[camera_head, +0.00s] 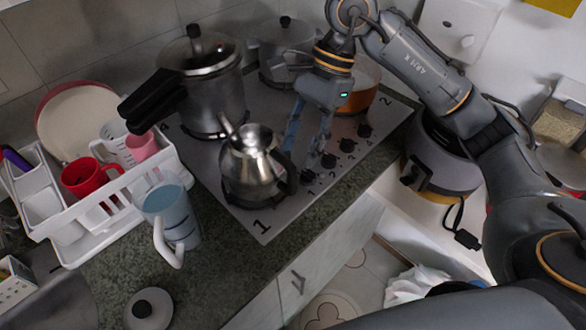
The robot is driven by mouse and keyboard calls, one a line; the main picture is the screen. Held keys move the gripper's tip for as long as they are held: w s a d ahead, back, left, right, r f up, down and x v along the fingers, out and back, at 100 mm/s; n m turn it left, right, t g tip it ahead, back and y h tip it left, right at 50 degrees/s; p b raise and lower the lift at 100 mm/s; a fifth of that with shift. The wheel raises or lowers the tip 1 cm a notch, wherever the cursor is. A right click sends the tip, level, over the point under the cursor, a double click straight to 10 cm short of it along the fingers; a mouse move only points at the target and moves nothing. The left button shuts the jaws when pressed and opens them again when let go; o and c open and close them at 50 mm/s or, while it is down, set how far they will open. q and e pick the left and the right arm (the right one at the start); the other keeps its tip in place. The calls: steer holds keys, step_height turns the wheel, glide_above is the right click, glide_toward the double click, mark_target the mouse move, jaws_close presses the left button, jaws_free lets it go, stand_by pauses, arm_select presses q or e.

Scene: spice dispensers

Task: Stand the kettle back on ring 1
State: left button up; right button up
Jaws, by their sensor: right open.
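The shiny metal kettle (250,158) stands upright at the front left of the cooktop (264,222), on the ring just behind the printed number 1. Its spout points to the back left, and its dark handle is on the right, toward my right gripper. My right gripper (303,152) reaches down from above, beside the kettle's handle side. Its fingers are apart, with nothing seen between them. Whether a finger touches the handle I cannot tell. Most of ring 1 is hidden under the kettle. My left gripper is not in view.
A large pressure cooker (214,88) stands behind the kettle, its black handle sticking out left. A lidded pot (277,45) and an orange pan (360,98) are farther back. A blue-grey mug (170,213) and white dish rack (70,243) are left. Knobs (329,161) line the cooktop's front.

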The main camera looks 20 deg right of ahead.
steer(key=b+v, duration=0.1)
steer(key=v, duration=0.4)
steer(key=shift+d+r, duration=0.15)
steer(key=shift+r, duration=0.15)
steer(key=shift+s, duration=0.1)
